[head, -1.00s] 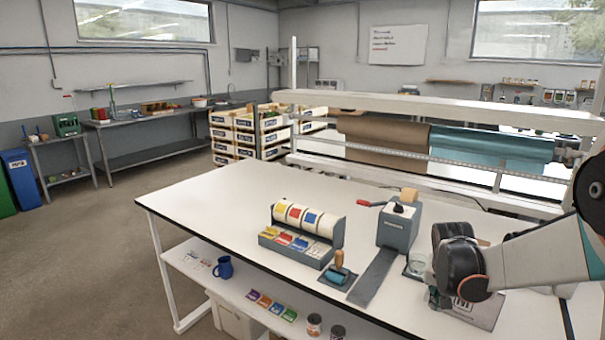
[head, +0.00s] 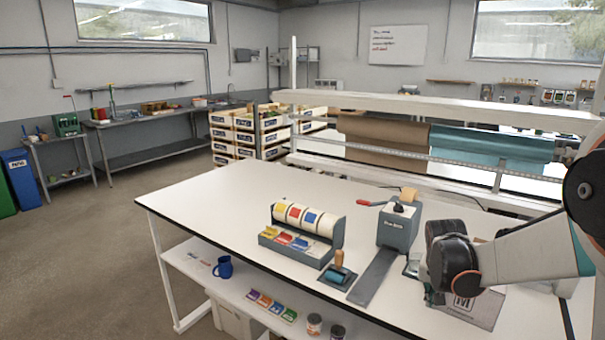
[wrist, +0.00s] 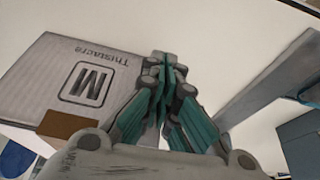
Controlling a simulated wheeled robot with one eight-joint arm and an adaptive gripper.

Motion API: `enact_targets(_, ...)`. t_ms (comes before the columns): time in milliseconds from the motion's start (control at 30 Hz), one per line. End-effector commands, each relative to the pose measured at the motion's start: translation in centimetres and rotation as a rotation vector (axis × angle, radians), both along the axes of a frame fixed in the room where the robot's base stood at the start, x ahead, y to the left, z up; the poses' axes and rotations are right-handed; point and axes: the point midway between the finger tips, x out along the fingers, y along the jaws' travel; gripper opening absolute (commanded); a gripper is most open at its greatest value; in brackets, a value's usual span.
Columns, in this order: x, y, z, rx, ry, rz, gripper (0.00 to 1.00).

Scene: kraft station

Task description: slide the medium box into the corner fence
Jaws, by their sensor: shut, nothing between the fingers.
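The medium box is a flat grey-white box (wrist: 70,85) with a framed M, lying on the table at the left of the wrist view. In the head view the box (head: 470,312) is near the table's front right, partly hidden by my arm. My gripper (wrist: 162,62) is shut and empty, its fingertips beside the box's right side in the wrist view; I cannot tell whether they touch it. In the head view my gripper (head: 433,296) is mostly hidden behind my wrist, at the box's left. I cannot make out the corner fence.
A tape dispenser (head: 398,228) with a long grey strip (head: 374,278) stands left of the box. A label roll holder (head: 305,230) and a roller on a pad (head: 338,278) are farther left. The table's left part (head: 210,195) is clear.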

Motion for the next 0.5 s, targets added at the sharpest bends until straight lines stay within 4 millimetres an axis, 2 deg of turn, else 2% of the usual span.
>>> enact_targets(500,0.61,0.51,0.01,-0.001,-0.001,0.001,0.00)
